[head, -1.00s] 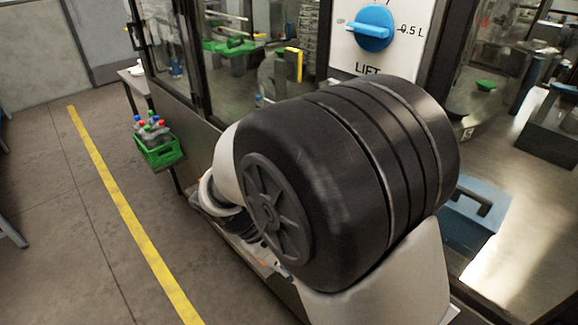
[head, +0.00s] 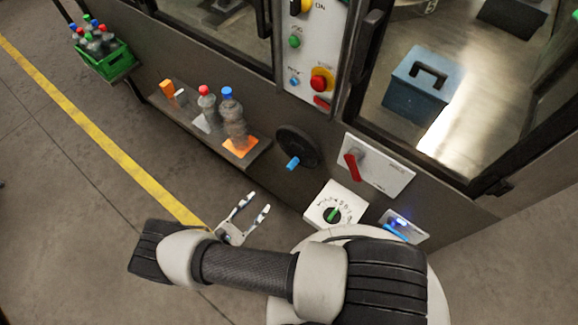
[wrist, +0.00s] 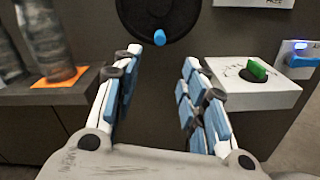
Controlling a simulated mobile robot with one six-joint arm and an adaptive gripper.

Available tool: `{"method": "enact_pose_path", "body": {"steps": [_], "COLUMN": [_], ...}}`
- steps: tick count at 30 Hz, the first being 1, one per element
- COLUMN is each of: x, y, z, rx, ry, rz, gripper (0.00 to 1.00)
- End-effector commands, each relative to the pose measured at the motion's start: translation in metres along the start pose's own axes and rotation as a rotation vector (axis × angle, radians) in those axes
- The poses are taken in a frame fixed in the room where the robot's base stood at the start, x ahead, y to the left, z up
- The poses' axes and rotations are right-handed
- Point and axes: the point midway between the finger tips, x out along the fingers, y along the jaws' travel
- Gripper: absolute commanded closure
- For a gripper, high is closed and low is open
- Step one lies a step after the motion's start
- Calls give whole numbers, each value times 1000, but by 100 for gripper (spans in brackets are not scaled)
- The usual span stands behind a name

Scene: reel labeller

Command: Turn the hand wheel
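The hand wheel is a black disc (head: 299,145) with a blue knob (head: 292,163), mounted on the dark front panel of the machine. In the wrist view the wheel (wrist: 158,14) is at the top centre, with its blue knob (wrist: 159,37) at its lower edge. My gripper (head: 256,202) is open and empty, apart from the wheel, to its lower left in the head view. In the wrist view the two padded fingers of my gripper (wrist: 160,70) are spread wide, and the knob shows beyond and between them. The wheel's top is cut off there.
A shelf (head: 180,112) left of the wheel carries bottles (head: 233,115) and an orange pad (head: 241,147). Right of the wheel are a red lever (head: 352,167), a white dial box with a green pointer (head: 334,212) and a blue-lit device (head: 401,224). Open floor lies left.

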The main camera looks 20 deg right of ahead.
Motion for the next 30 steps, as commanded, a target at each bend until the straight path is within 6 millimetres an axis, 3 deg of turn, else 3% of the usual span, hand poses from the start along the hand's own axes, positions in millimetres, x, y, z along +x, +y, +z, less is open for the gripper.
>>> {"method": "enact_pose_path", "body": {"steps": [5, 21, 30], "x": [18, 134, 169], "y": [-2, -3, -1], "z": [-1, -1, -1], "rx": [-5, -5, -3], "ry": [-4, -3, -2], "rz": [3, -2, 3], "gripper": [61, 61, 61]}}
